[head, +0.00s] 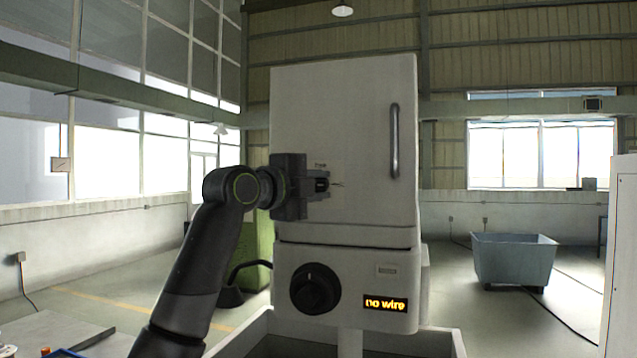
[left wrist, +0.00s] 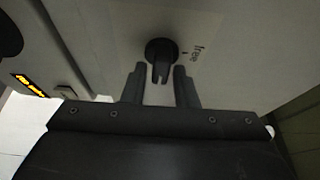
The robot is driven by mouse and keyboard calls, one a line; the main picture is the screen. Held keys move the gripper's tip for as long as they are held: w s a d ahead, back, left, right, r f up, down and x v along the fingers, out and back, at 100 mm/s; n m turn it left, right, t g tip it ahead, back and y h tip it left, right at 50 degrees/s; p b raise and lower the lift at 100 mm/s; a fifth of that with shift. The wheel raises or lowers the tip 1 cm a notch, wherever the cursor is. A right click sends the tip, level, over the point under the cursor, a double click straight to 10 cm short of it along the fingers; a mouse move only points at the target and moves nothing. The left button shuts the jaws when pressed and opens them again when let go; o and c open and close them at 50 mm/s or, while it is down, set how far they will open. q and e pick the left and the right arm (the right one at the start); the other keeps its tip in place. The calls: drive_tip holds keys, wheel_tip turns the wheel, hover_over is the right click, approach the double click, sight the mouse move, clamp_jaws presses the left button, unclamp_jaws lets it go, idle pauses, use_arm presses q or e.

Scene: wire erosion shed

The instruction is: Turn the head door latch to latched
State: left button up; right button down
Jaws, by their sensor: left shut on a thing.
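The head door (head: 340,110) is a pale grey panel with a vertical bar handle (head: 394,140) on its right side, and it looks closed. The head door latch (left wrist: 161,50) is a small black round knob with a short lever, low on the door. A label beside it reads "free" in the left wrist view. My left gripper (head: 322,184) is at the door, its fingers around the latch lever and shut on it. In the head view the fingers hide most of the latch. My right gripper is not in view.
Below the door, the machine head has a black round dial (head: 315,288) and a display (head: 385,304) reading "no wire". A grey-blue bin (head: 513,260) stands on the floor at right. A pale cabinet (head: 621,250) is at the right edge, and a bench (head: 50,330) at lower left.

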use_arm(q)
drive_tip(key=shift+a, duration=0.1)
idle(0.4)
drive_tip(key=o, duration=0.6)
drive_tip(key=shift+c, duration=0.2)
drive_tip(key=shift+o, duration=1)
drive_tip(key=shift+w, duration=0.1)
drive_tip(key=shift+w+a, duration=0.1)
drive_tip(key=shift+a, duration=0.05)
drive_tip(key=shift+s+a+f+b, duration=0.1)
drive_tip(key=shift+s+a+b, duration=0.1)
drive_tip(key=shift+s+b, duration=0.2)
drive_tip(key=b+v, duration=0.8)
drive_tip(key=v, duration=0.8)
drive_tip(key=shift+s+a, duration=0.2)
drive_tip(key=shift+a, duration=0.05)
